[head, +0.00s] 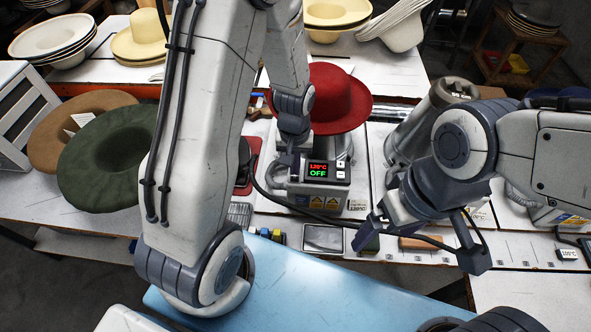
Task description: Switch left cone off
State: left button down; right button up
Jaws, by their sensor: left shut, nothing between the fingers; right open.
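The left cone carries a red felt hat (325,98) that hides most of it. Its control box (318,185) sits in front, with a small display (319,170) showing a red temperature reading above the green word OFF. Two small buttons, plus and minus, are right of the display. My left gripper (284,168) is shut and empty at the left side of this box; whether it touches cannot be told. My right gripper (422,250) is open and empty, in front of the bare grey right cone (418,125), which my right arm partly covers.
Green (105,160) and brown (62,130) felt hats lie at the left. A light blue surface (290,290) is nearest. Pale hats are stacked at the back.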

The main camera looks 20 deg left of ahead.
pick_arm(q)
notch_tip(320, 180, up, 6)
jog(key=p, duration=0.4)
jog(key=shift+f, duration=0.25)
jog(key=shift+d, duration=0.1)
jog(key=s+d+r+m+b, duration=0.3)
jog(key=s+d+m+b, duration=0.2)
jog(key=s, duration=0.4)
jog(key=s+d+r+m+h+b, duration=0.1)
jog(key=s+d+r+m+b, duration=0.2)
jog(key=s+d+m+b, duration=0.2)
jog(key=s+d, duration=0.2)
jog(key=s, duration=0.2)
jog(key=shift+d, duration=0.2)
